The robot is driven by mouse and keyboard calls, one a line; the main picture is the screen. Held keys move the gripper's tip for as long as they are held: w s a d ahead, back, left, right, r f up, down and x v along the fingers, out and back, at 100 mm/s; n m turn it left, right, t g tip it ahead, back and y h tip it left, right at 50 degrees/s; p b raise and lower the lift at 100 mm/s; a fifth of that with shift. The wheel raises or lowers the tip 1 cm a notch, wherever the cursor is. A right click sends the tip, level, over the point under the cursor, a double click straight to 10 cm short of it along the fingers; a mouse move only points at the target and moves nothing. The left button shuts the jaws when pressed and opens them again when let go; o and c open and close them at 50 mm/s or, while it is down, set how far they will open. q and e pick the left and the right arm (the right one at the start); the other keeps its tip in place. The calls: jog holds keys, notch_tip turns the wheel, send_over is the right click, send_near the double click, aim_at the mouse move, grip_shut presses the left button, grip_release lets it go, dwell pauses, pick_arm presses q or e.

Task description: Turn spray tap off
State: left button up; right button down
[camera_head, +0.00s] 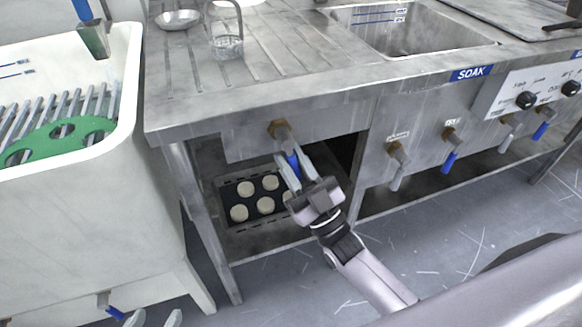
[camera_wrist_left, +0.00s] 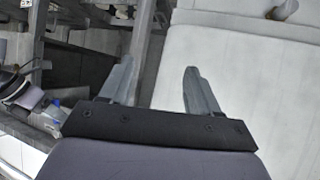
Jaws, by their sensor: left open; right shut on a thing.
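A brass tap (camera_head: 281,131) with a blue lever (camera_head: 294,165) sticks out of the steel bench's front panel, left of the other taps. My right gripper (camera_head: 292,172) is shut on this lever, its fingers on either side. The lever points down and slightly right; its tip is hidden by the gripper. My left gripper (camera_head: 155,318) is at the bottom edge, fingers apart and empty, right of another blue-handled tap (camera_head: 108,306) low on the white basin. In the left wrist view its open fingers (camera_wrist_left: 161,80) have nothing between them. I cannot read which tap is the spray tap.
More taps (camera_head: 397,165) line the panel to the right, some with blue levers. Black control knobs (camera_head: 526,100) sit above them. A tray of pale discs (camera_head: 239,213) is on the lower shelf behind my right gripper. The white basin (camera_head: 90,190) stands left; the floor between is clear.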

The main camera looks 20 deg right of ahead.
jog(key=m+h, duration=0.1)
jog(key=m+t+h, duration=0.1)
jog(key=shift+a+f+m, duration=0.2)
jog(key=shift+a+m, duration=0.1)
jog(key=shift+a, duration=0.05)
pick_arm(q)
jog(key=shift+w+d+r+t+b, duration=0.25)
jog(key=shift+d+r+t+b, duration=0.05)
jog(key=shift+d+b, duration=0.3)
pick_arm(e)
jog(key=shift+a+m+t+h, duration=0.2)
jog(key=shift+m+t+h, duration=0.4)
jog(key=shift+m+h, duration=0.6)
pick_arm(q)
jog(key=shift+w+r, duration=0.1)
jog(key=shift+r, duration=0.1)
pick_arm(e)
jog(key=shift+r, duration=0.1)
jog(key=c, duration=1)
grip_release()
jog(key=shift+a, duration=0.1)
pick_arm(q)
jog(key=shift+a, duration=0.1)
jog(key=shift+f, duration=0.2)
